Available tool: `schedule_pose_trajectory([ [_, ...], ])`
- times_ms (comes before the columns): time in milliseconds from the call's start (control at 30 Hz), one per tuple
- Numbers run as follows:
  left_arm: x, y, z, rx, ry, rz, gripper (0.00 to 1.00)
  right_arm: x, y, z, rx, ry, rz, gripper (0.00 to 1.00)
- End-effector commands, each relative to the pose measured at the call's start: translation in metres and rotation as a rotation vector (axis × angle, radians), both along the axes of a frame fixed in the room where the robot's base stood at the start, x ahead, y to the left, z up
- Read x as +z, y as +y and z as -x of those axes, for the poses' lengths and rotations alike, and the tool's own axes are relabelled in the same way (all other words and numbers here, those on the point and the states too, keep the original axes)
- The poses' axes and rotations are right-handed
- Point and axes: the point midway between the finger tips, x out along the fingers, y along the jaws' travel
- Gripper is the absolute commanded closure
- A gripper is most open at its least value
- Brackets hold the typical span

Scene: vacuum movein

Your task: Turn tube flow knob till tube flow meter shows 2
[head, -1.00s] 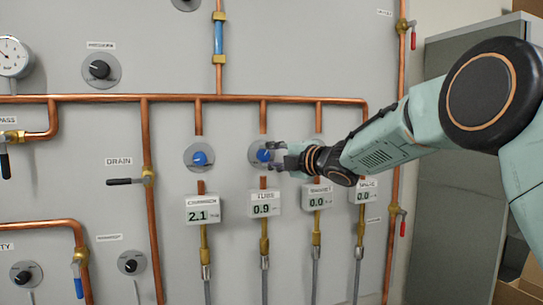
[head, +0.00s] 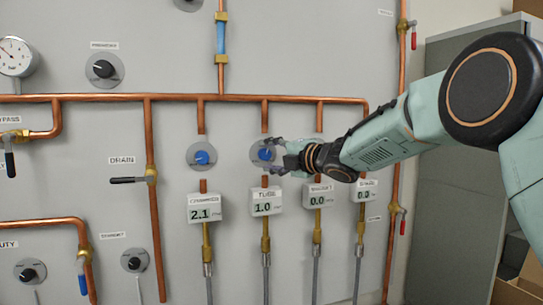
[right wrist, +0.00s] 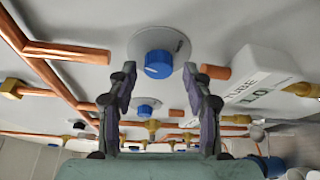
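The blue tube flow knob (head: 263,155) sits on a round grey plate on the wall panel. The tube flow meter (head: 267,202) below it reads 1.0. My right gripper (head: 272,157) is at the knob, its fingers pointing left toward the panel. In the right wrist view, the knob (right wrist: 158,65) lies between and just beyond the fingertips (right wrist: 162,75), with gaps on both sides, so the gripper is open. The label TUBE shows on the meter (right wrist: 262,85) there. My left gripper is out of view.
A similar blue knob (head: 202,157) is to the left, above a meter (head: 204,208) reading 2.1. Two meters to the right read 0.0 (head: 318,195) and 0.0 (head: 363,191). Copper pipes (head: 180,98) cross the panel. A grey cabinet (head: 452,210) stands right.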

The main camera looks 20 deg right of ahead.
Motion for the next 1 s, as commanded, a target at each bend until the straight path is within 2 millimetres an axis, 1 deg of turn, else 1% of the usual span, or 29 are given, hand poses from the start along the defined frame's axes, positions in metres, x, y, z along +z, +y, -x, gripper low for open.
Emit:
schedule_pose_trajectory([
  [300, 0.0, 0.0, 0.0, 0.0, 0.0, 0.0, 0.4, 0.003, -0.002, 0.0, -0.003, -0.004, -0.004, 0.46],
  [467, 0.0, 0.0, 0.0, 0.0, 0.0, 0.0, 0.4, 0.005, -0.007, 0.011, -0.004, -0.005, -0.006, 0.46],
  [567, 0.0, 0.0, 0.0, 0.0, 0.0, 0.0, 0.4, 0.006, -0.013, 0.024, -0.004, -0.005, -0.007, 0.46],
  [900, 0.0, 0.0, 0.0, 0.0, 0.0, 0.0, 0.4, 0.01, -0.038, 0.08, -0.004, -0.005, -0.008, 0.46],
  [1000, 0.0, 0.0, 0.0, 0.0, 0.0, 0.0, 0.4, 0.011, -0.043, 0.094, -0.003, -0.006, -0.008, 0.46],
])
